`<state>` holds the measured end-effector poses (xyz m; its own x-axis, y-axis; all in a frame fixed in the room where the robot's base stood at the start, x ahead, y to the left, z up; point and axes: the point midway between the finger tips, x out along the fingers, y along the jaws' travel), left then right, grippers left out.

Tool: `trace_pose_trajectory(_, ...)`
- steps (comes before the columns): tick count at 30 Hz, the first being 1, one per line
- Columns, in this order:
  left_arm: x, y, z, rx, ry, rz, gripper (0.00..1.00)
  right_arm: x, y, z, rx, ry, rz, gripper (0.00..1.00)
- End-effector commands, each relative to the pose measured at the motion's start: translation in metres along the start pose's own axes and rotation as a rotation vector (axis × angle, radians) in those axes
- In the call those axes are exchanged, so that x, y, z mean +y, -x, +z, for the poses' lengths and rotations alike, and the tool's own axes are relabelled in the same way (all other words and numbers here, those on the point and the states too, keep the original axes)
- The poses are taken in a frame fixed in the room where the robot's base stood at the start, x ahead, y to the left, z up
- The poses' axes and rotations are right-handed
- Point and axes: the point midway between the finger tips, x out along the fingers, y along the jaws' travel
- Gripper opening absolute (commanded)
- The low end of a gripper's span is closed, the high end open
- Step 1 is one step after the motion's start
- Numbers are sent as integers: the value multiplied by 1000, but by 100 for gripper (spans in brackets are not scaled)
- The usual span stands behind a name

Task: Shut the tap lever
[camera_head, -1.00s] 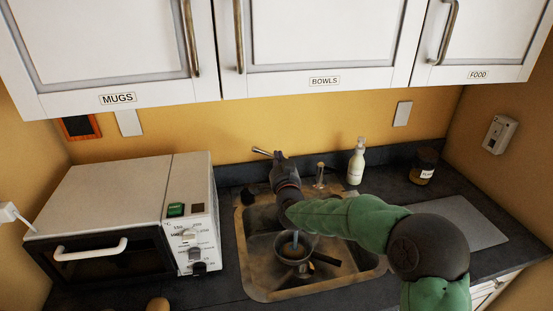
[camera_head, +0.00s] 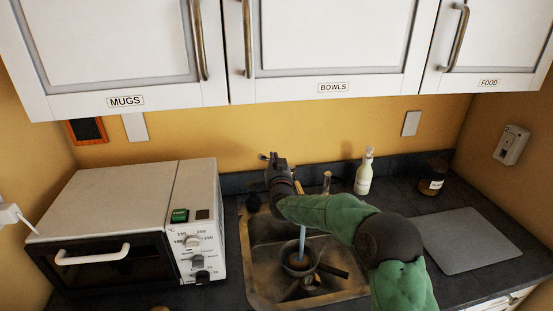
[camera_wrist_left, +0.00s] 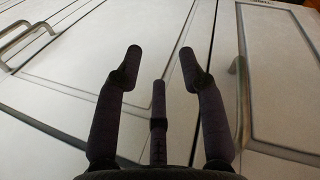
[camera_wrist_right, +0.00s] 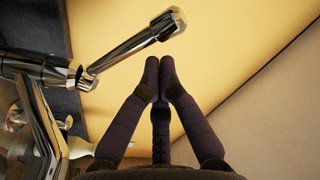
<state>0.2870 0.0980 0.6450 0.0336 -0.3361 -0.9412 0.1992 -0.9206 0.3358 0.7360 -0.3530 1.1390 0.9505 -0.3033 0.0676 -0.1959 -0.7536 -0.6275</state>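The chrome tap lever (camera_wrist_right: 135,48) runs diagonally in the right wrist view, its thick end close to my fingertips; I cannot tell whether they touch. It joins the tap body (camera_wrist_right: 38,66) at the left. In the head view my right gripper (camera_head: 272,158) is over the back of the sink and hides most of the lever and tap. In the right wrist view its fingers (camera_wrist_right: 160,62) are together, with nothing between them. A blue water stream (camera_head: 302,238) falls into a pan in the sink. My left gripper (camera_wrist_left: 160,55) is open and empty before the white cupboard doors.
The sink (camera_head: 258,285) holds the dark pan (camera_head: 300,264). A white oven (camera_head: 120,205) stands left of it. A soap bottle (camera_head: 364,172), a dark jar (camera_head: 432,175) and a grey board (camera_head: 468,240) are to the right. Cupboards (camera_head: 330,45) hang above.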

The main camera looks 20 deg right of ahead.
Motion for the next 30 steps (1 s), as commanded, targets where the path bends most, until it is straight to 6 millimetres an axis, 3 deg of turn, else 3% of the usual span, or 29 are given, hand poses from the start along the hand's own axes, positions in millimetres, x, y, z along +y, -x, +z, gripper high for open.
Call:
trace_pose_trajectory(8,0,-1,0,0,0,0,40,0,0,3,-1,19,-2,0)
trace_pose_trajectory(19,-7,-21,-1,0,0,0,40,2,3,39,-2,255,-23,0)
trace_pose_trajectory(30,-8,-21,-1,0,0,0,40,0,3,40,-1,252,-22,0)
